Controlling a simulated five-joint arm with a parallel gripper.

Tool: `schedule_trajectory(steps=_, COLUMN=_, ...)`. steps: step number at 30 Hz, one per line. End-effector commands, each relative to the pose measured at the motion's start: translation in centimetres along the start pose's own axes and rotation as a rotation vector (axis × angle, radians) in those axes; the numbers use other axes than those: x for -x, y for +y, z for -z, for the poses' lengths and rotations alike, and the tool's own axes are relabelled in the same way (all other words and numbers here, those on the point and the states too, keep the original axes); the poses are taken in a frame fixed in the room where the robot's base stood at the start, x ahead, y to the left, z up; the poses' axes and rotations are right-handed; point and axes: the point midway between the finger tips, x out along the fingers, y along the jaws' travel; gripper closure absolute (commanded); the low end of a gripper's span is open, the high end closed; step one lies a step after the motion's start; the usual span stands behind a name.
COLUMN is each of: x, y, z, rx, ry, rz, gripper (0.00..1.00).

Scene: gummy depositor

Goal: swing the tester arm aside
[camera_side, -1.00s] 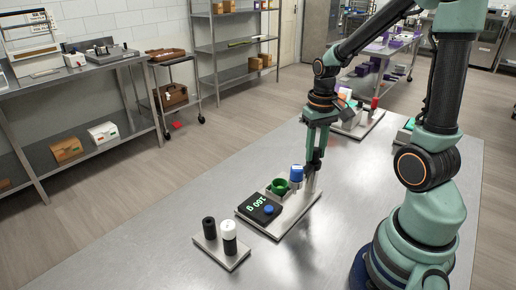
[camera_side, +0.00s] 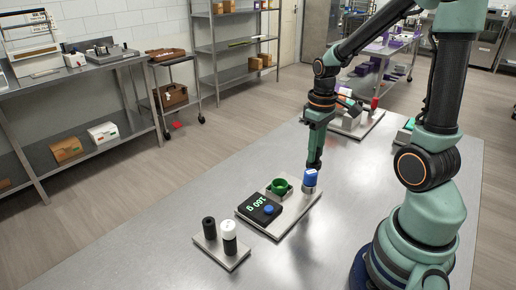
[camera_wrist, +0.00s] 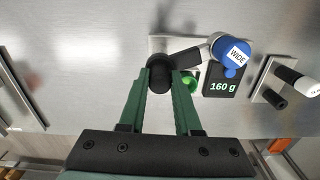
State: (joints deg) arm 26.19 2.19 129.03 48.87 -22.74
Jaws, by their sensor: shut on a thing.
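My gripper (camera_side: 314,166) is shut on a dark rounded part (camera_wrist: 158,75) at the arm's other end. The fingers hide some of that part. The head is right of the green cup (camera_side: 279,186) in the side view. The cup is partly hidden by a finger in the wrist view (camera_wrist: 190,79). The scale display (camera_side: 259,208) reads 160 g.
A small stand (camera_side: 233,256) with a black and a white-topped cylinder is in front of the scale plate (camera_side: 284,225). Another plate with several items (camera_side: 357,127) is behind my gripper. The bare table (camera_side: 165,245) is clear at the left.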

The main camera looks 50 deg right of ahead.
Motion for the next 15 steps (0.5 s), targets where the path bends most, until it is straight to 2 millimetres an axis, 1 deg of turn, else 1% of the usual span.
schedule_trajectory(steps=6, x=0.14, y=0.06, z=0.17, rx=0.001, ry=0.006, rz=-0.002, gripper=1.00)
schedule_trajectory(steps=7, x=0.14, y=0.06, z=0.17, rx=0.001, ry=0.006, rz=-0.003, gripper=0.57)
schedule_trajectory(steps=8, x=0.14, y=0.05, z=0.17, rx=0.001, ry=0.006, rz=-0.002, gripper=0.45)
schedule_trajectory(steps=9, x=0.12, y=0.05, z=0.16, rx=0.001, ry=0.005, rz=-0.002, gripper=0.38)
schedule_trajectory(steps=15, x=0.06, y=0.03, z=0.09, rx=0.000, ry=0.003, rz=-0.001, gripper=0.38)
